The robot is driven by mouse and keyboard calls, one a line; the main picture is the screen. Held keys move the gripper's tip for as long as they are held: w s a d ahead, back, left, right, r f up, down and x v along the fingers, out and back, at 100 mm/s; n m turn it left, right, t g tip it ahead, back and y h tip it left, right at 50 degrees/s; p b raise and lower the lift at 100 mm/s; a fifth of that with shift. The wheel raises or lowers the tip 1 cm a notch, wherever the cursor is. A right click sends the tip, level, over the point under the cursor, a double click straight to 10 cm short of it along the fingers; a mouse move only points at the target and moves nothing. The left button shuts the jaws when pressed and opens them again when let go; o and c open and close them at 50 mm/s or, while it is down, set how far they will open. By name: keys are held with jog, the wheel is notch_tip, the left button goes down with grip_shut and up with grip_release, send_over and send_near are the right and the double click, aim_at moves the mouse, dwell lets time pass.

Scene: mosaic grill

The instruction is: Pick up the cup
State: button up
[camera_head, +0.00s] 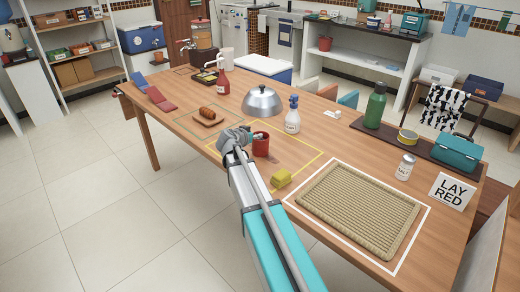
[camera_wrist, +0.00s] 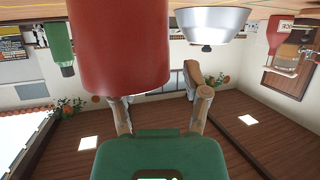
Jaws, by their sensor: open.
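The red cup (camera_head: 261,145) stands upright on the wooden table, inside a yellow outline. My gripper (camera_head: 238,138) is at the cup's left side in the head view, low over the table. In the wrist view, which looks upside down, the cup (camera_wrist: 118,45) fills the upper left. There my gripper (camera_wrist: 160,100) has its two fingers spread apart with nothing held. The cup lies over the left finger's tip in the picture, and the right finger is clear of it. I cannot tell whether finger and cup touch.
A woven mat (camera_head: 360,208) lies to the right.

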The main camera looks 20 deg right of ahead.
jog(key=shift+w+d+f, duration=0.2)
jog(key=shift+w+d, duration=0.05)
jog(key=shift+d, duration=0.1)
dwell(0.3)
grip_shut()
